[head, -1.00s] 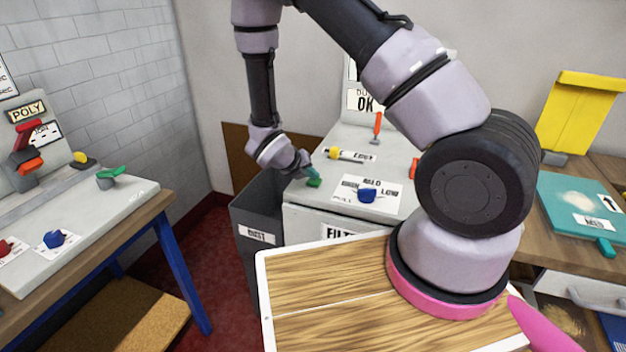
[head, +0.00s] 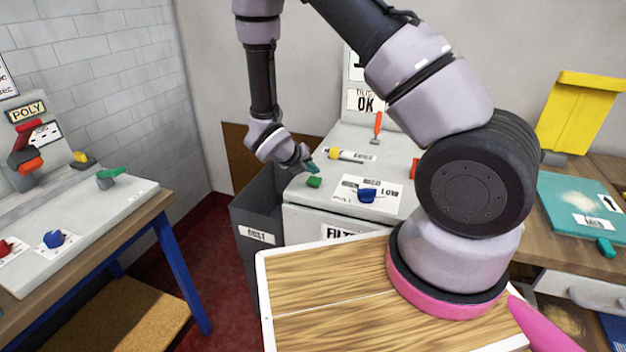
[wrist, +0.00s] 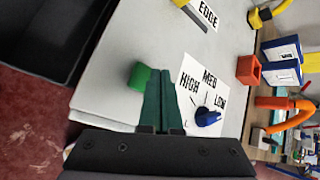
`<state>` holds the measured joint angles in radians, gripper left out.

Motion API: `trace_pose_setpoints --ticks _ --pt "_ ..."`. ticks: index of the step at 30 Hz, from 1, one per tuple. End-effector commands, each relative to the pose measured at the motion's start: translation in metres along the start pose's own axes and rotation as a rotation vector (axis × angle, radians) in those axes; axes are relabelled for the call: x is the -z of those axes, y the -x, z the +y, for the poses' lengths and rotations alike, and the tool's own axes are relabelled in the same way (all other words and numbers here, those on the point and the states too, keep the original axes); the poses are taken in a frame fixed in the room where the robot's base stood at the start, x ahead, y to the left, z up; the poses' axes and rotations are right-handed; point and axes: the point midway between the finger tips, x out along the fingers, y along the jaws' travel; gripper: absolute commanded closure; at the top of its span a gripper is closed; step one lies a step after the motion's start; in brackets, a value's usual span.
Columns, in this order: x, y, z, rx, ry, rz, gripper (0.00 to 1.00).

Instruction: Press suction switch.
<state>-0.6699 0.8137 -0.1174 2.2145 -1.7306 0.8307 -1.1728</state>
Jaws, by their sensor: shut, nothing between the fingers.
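A small green block-shaped switch (head: 314,182) sits near the front left corner of the pale grey cabinet top (head: 300,215). It also shows in the wrist view (wrist: 138,77), just left of my fingertips. My gripper (head: 313,166) has dark green fingers, shut together and empty, just above and behind the switch in the head view. A small gap shows between the fingertips and the switch there. In the wrist view my shut fingers (wrist: 159,82) point over the cabinet top. Whether the switch is pressed in cannot be told.
A blue knob (head: 367,195) sits on a HIGH, MED, LOW label right of the switch. A dark dust bin (head: 258,220) is at the cabinet's left.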

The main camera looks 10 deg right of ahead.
Motion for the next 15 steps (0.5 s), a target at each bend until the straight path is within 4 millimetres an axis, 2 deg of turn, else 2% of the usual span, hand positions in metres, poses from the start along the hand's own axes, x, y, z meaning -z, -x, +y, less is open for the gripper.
trace_pose_setpoints --ticks 15 --pt "-0.024 0.032 -0.022 -0.002 -0.003 -0.001 1.0"
